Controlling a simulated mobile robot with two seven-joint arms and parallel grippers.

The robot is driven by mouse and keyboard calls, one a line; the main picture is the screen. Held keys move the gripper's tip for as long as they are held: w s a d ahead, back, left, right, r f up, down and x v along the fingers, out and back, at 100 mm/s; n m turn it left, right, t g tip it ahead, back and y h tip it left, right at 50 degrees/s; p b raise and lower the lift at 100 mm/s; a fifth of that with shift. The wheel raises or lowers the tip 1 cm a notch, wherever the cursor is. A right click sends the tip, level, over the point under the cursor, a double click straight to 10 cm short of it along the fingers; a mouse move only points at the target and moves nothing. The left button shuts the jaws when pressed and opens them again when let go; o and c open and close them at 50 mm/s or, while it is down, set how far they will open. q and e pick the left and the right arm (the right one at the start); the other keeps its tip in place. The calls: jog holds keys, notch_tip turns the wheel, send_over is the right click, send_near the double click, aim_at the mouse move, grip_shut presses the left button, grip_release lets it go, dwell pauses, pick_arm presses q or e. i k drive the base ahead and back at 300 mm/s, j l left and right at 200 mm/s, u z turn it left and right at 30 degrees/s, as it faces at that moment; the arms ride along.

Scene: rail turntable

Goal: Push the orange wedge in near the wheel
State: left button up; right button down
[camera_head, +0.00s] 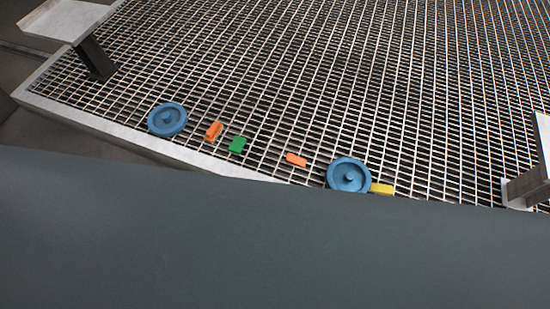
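Two small orange blocks lie on the metal grating. One orange wedge (213,131) is just right of the left blue wheel (167,119), with a small gap between them. The other orange wedge (296,160) is left of the right blue wheel (349,175), also apart from it. A green block (237,145) lies between the two orange ones. A yellow block (382,189) is at the right edge of the right wheel, touching or nearly so.
A large dark grey surface (240,245) fills the bottom and may hide part of the grating (330,70). A pale plate on a dark post (93,58) stands at upper left, a similar one (527,187) at right. The grating behind the wheels is clear.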

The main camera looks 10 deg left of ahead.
aim_at(292, 159)
jog(key=i+j+z, duration=0.2)
jog(key=i, duration=0.25)
jog(key=i+z, duration=0.15)
jog(key=i, duration=0.3)
